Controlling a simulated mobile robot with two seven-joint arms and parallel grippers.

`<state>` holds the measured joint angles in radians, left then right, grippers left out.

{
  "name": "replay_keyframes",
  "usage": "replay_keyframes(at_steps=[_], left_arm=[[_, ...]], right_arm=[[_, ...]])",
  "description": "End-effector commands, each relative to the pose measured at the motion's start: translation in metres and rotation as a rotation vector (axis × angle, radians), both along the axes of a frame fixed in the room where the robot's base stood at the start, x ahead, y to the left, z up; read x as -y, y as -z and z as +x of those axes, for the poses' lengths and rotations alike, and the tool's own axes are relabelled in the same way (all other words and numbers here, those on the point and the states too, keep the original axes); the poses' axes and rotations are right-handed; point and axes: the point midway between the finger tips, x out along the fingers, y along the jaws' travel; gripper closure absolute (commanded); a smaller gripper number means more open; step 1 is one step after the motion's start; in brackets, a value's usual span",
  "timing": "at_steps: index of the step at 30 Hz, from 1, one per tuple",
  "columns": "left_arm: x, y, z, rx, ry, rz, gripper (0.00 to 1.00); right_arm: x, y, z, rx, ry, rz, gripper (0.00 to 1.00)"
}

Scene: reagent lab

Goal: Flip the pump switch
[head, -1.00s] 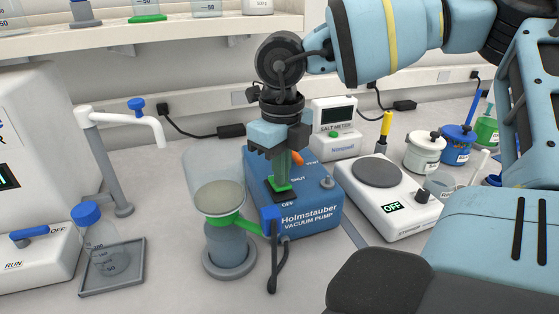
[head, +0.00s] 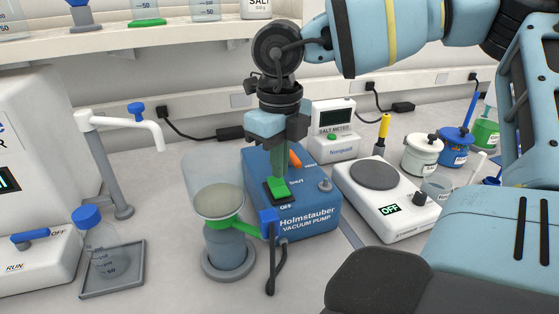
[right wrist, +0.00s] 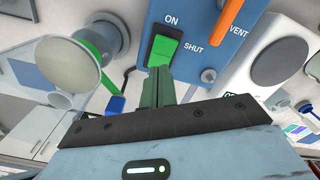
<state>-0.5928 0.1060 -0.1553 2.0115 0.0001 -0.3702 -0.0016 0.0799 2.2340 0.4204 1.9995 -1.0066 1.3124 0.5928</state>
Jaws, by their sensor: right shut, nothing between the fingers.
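The blue vacuum pump (head: 310,215) stands in the middle of the bench. Its green rocker switch (head: 279,189) sits in a black frame on top, and it also shows in the right wrist view (right wrist: 164,46) below the word ON. My right gripper (head: 282,178) points down over the switch. Its fingers (right wrist: 157,76) are shut and empty, with their tips at the switch's OFF-side end. I cannot tell whether they touch it. An orange vent lever (head: 295,159) is beside the switch. My left gripper is not in view.
A filter funnel on a flask (head: 219,200) stands just left of the pump, with a hose clipped at its front. A hotplate (head: 377,174) marked OFF is to the right. The salt meter (head: 333,118) is behind. A bottle (head: 98,245) stands in a tray at left.

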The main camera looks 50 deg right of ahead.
Motion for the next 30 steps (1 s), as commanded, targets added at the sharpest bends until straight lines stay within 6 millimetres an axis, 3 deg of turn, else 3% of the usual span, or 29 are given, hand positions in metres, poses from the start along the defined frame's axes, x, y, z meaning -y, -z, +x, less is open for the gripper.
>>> replay_keyframes(at_steps=[16, 30], left_arm=[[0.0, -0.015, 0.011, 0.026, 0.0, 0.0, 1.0], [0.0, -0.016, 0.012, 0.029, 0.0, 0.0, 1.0]], right_arm=[[0.0, -0.039, 0.0, 0.003, 0.0, 0.0, 1.0], [0.0, -0.041, 0.0, 0.0, 0.0, 0.0, 1.0]])
